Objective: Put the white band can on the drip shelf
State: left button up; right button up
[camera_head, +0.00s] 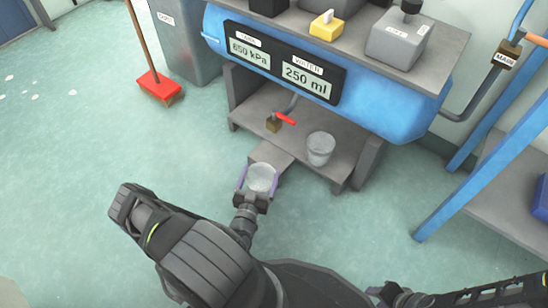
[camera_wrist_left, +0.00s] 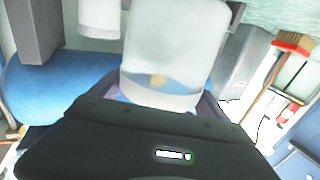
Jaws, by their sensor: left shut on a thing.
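My left gripper (camera_head: 260,186) is shut on a pale, whitish can (camera_head: 262,177), with one purple finger on each side. The can fills the upper middle of the left wrist view (camera_wrist_left: 172,50), where a lighter band shows around one end. The drip shelf (camera_head: 271,151) is the small grey ledge jutting out below the red-handled tap (camera_head: 280,121). The held can is at its front edge in the head view; I cannot tell whether they touch. My right gripper (camera_head: 389,292) is at the bottom right, too small and dark to read.
A second grey can (camera_head: 320,148) stands on the lower shelf, right of the tap. The blue tank (camera_head: 400,105) with its displays overhangs this shelf. A red broom (camera_head: 160,87) and grey bin (camera_head: 185,40) stand left. Blue posts (camera_head: 480,165) rise at right.

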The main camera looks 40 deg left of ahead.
pick_arm(q)
jog(key=b+x, duration=0.4)
jog(key=x, duration=0.9)
jog(key=shift+w, duration=0.3)
jog(key=shift+a+b, duration=0.1)
jog(key=shift+b, duration=0.2)
jog(key=w+b, duration=0.1)
jog(key=w+a+f+b, duration=0.1)
jog(key=w+b, duration=0.1)
jog(key=w, duration=0.1)
jog(key=shift+a+f, duration=0.35)
jog(key=shift+a, duration=0.05)
jog(key=shift+r, duration=0.15)
